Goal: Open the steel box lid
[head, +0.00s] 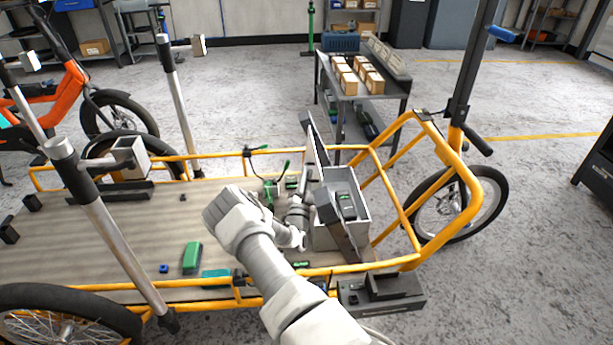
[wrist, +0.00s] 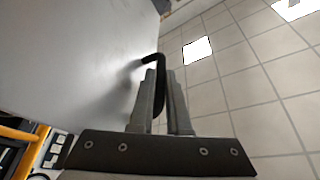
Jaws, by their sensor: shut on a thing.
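The steel box (head: 358,188) stands at the front end of the cargo bike bed, and its grey interior shows from above. Its lid (head: 318,138) is raised and steeply upright at the back left of the box. In the wrist view the lid is a broad grey plate (wrist: 70,55) on the left, with a bent black handle (wrist: 150,58). My gripper (wrist: 161,88) is shut on this handle, its two fingers on either side of it. In the head view my arm reaches to the left side of the box, and the fingertips are hard to make out there.
The yellow bike frame (head: 395,185) rails surround the wooden bed (head: 120,230). Green and blue items lie on the bed. A silver post (head: 110,220) stands left of my arm. A cart (head: 385,95) with small boxes stands behind.

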